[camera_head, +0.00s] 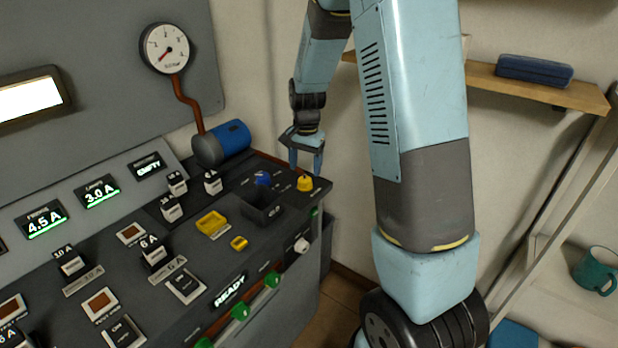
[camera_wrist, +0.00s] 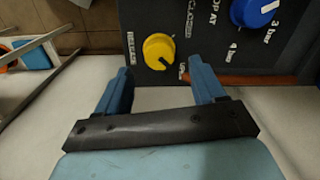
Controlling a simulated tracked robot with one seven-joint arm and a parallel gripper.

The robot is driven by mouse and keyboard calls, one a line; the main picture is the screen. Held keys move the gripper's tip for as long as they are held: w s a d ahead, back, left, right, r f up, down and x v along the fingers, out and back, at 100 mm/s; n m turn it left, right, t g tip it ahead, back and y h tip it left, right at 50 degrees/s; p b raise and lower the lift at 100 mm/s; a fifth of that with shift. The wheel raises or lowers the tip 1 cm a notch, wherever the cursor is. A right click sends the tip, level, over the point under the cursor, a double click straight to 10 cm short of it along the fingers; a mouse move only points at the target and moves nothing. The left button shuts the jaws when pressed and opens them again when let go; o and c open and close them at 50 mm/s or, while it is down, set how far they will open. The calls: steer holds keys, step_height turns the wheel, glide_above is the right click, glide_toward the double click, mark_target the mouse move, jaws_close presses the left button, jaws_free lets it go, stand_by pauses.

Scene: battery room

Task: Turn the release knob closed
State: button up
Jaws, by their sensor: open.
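The release knob (camera_head: 305,183) is a small yellow dial at the far right corner of the dark console top. In the wrist view the yellow release knob (camera_wrist: 158,48) has a dark pointer mark on its lower right side, towards a small label that seems to read OPEN. A CLOSED label stands to its upper right. My gripper (camera_head: 306,166) is open and empty, fingers pointing down close to the knob. In the wrist view my gripper (camera_wrist: 160,70) has one finger on each side of the knob's line, short of it; I see no contact.
A blue dial (camera_wrist: 254,10) with bar markings sits beside the knob, also seen in the head view (camera_head: 263,179). A dark open bin (camera_head: 262,212) is close by. A blue cylinder (camera_head: 232,138) and a pressure gauge (camera_head: 166,48) are behind. The wall is near.

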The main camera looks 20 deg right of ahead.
mark_target(305, 179)
steer(key=shift+f, duration=2.55)
